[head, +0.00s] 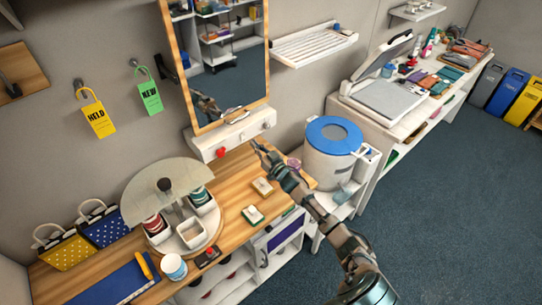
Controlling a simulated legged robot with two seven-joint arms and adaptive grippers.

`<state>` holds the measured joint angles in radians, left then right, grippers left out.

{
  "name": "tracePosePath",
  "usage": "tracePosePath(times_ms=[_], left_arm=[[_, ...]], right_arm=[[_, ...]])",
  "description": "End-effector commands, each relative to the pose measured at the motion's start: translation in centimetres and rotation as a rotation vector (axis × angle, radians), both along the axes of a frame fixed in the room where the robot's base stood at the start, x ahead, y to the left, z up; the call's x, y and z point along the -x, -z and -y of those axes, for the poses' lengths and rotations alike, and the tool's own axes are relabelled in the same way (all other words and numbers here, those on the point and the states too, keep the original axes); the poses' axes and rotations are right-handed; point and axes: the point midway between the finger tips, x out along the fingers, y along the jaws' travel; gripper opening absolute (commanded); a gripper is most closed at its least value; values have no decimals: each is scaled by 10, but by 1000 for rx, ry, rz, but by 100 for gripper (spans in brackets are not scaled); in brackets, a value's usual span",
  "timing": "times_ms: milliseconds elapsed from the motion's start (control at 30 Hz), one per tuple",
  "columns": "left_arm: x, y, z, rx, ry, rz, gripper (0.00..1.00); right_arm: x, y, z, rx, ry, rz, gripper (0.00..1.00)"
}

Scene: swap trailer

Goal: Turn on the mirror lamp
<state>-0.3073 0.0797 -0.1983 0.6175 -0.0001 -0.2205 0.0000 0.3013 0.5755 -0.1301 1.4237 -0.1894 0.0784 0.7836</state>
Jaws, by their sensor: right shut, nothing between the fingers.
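The wood-framed mirror (232,75) stands against the wall at the back of the wooden counter. No glow shows on the mirror. My right arm comes in from the lower right. Its gripper (257,147) is shut and empty, just in front of the bar, to the right of the red knob; I cannot tell whether it touches the bar. My left gripper is out of view.
A white bin with a blue lid (335,135) stands right of my right arm. On the counter (238,190) are small blocks and a round organizer (165,190) with a fan-shaped cover. Yellow (97,119) and green (149,96) tags hang on the wall. Open floor lies at right.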

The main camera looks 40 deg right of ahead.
Motion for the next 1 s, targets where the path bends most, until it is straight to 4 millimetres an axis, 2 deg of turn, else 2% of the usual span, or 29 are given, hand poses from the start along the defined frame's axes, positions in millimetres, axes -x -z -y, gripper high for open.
tracePosePath(times_ms=[167,333,467,767,1000], left_arm=[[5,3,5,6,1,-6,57],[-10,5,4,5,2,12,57],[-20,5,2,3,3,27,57],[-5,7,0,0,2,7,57],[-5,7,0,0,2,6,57]], right_arm=[[28,-2,-1,3,-3,-3,0],[58,-6,2,2,-3,-3,0],[75,-9,6,-2,-1,-2,0],[81,-11,7,-1,-1,-2,0],[82,-11,5,0,-1,-1,0]])
